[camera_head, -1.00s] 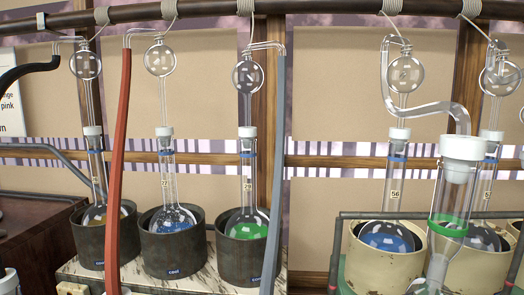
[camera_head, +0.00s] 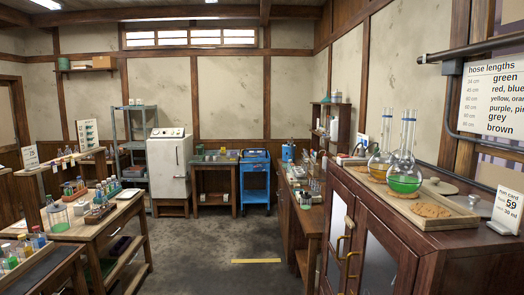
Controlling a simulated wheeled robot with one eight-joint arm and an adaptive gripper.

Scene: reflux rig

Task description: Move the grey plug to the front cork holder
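My gripper is not in view. I cannot make out a grey plug in the head view. On the dark wooden cabinet (camera_head: 425,253) at the right, a shallow tray (camera_head: 457,229) bears brown cork-like rounds. The nearest round (camera_head: 432,209) is bare; I cannot tell whether it is the front cork holder. A round-bottomed flask with green liquid (camera_head: 404,183) stands behind it. Another flask with yellowish liquid (camera_head: 378,167) stands farther back.
Workbenches with bottles (camera_head: 85,225) line the left. A white fridge-like cabinet (camera_head: 168,165) and a blue cart (camera_head: 254,179) stand at the back. The middle floor (camera_head: 220,255) is clear.

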